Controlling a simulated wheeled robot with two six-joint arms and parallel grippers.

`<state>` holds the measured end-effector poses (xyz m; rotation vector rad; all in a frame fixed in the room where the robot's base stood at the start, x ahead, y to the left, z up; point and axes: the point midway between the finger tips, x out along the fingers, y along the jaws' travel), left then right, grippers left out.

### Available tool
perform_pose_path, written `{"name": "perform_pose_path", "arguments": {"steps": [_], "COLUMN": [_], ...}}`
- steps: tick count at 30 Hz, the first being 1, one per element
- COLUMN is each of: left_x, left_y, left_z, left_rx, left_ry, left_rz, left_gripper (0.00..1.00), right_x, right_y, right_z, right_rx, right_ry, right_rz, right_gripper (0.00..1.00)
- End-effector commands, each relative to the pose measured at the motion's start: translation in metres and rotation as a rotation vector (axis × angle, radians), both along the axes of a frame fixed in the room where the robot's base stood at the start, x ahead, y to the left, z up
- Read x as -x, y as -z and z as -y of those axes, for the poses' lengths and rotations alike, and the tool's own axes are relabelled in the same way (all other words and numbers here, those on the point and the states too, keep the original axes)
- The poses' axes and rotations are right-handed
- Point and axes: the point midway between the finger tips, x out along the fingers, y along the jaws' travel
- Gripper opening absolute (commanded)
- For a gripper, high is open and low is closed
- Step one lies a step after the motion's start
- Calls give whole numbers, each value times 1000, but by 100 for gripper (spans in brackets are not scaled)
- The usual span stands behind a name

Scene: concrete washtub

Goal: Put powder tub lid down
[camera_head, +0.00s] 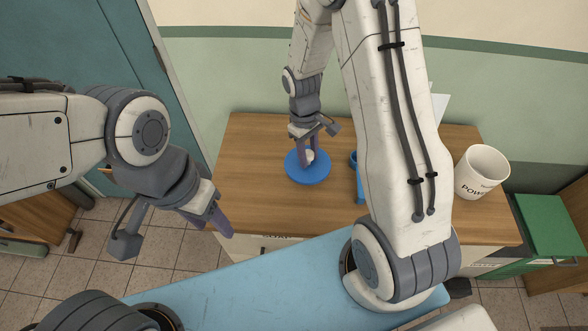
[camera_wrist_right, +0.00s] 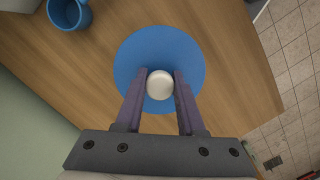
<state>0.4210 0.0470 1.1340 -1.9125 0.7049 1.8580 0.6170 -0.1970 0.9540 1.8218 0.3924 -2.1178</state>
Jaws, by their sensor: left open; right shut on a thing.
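The powder tub lid is a blue disc (camera_head: 307,171) with a round white knob. It is over the wooden counter, left of the middle; I cannot tell whether it touches the wood. My right gripper (camera_head: 307,156) points down at it and is shut on the white knob. In the right wrist view the knob (camera_wrist_right: 160,85) sits between the two purple fingers, with the blue disc (camera_wrist_right: 160,45) around it. The white powder tub (camera_head: 480,172), with dark lettering, stands without a lid at the counter's right end. My left gripper (camera_head: 222,224) is open and empty, left of the counter's front edge.
A blue cup (camera_head: 354,160) stands right of the lid, partly hidden by my right arm; it also shows in the right wrist view (camera_wrist_right: 69,14). A green bin (camera_head: 548,225) stands right of the counter. The counter's left part (camera_head: 245,185) is clear.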

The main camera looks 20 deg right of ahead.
Motion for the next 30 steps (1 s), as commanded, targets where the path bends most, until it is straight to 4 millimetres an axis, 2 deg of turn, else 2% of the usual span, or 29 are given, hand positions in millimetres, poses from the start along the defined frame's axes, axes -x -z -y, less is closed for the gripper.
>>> {"name": "perform_pose_path", "arguments": {"steps": [3,9,15,18,23,26,30], "left_x": [0,0,0,0,0,0,0], "left_y": [14,28,36,37,38,37,37], "left_z": [0,0,0,0,0,0,0], "left_rx": [0,0,0,0,0,0,0], "left_ry": [0,1,1,1,1,1,1], "left_rz": [0,0,0,0,0,0,0], "left_gripper": [50,50,50,50,50,50,50], "right_x": [-4,-6,-5,-5,-5,-8,-15], "right_y": [-11,-33,-48,-52,-53,-44,-25], "right_z": [12,32,44,47,45,30,-1], "right_rx": [3,5,3,2,-1,-3,-5], "right_ry": [-364,-948,-1338,-1450,-1531,-1546,-1546], "right_rz": [7,5,3,2,1,-3,-4], "right_gripper": [0,0,0,0,0,0,0]}}
